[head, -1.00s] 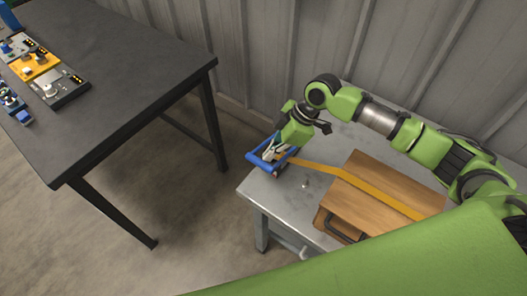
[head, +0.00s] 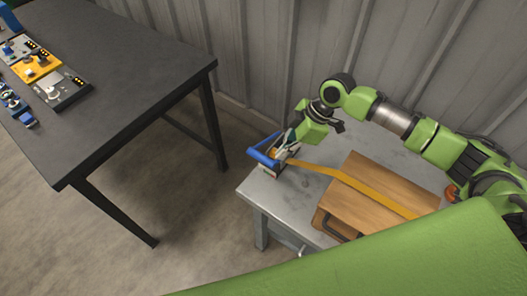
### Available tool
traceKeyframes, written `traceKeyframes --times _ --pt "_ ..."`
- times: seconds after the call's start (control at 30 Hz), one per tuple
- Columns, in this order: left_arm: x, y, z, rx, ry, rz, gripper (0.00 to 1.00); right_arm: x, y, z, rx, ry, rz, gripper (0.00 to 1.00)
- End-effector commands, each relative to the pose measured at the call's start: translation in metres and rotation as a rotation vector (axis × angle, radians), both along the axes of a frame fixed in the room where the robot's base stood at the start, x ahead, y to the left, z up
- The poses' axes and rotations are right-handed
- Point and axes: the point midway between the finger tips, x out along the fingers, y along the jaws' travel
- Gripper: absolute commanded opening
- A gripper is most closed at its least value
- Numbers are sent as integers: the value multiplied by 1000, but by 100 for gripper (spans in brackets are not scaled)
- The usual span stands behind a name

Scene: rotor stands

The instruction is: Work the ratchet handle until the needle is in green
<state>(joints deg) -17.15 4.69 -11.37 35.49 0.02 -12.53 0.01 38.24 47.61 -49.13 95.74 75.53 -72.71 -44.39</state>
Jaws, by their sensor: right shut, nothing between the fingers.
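The ratchet's blue handle (head: 264,150) shows at the left corner of the grey metal table in the head view. An orange strap (head: 318,167) runs from the ratchet over a wooden case. My right gripper (head: 287,146) is shut and empty, right beside the handle at the ratchet; I cannot tell whether it touches it. The ratchet body is partly hidden by the gripper. The needle and its green zone cannot be made out in this view. My left gripper is not in view.
The wooden case (head: 372,190) with a dark handle lies on the grey table (head: 258,190). A dark table (head: 130,85) at left carries several devices (head: 40,65). A corrugated wall stands close behind. Floor is clear between the tables.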

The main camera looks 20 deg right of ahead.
Motion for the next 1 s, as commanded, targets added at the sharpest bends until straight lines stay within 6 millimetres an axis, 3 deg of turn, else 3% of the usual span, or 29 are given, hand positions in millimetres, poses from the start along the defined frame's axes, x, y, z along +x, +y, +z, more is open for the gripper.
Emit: traceKeyframes --times 0.5,0.7,1.0 --pt "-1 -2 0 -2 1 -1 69 -4 -32 93 10 -13 3 0" --pt "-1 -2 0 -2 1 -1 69 -5 -36 106 11 -13 5 0" --pt "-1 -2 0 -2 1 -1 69 -5 -36 107 11 -13 5 0"
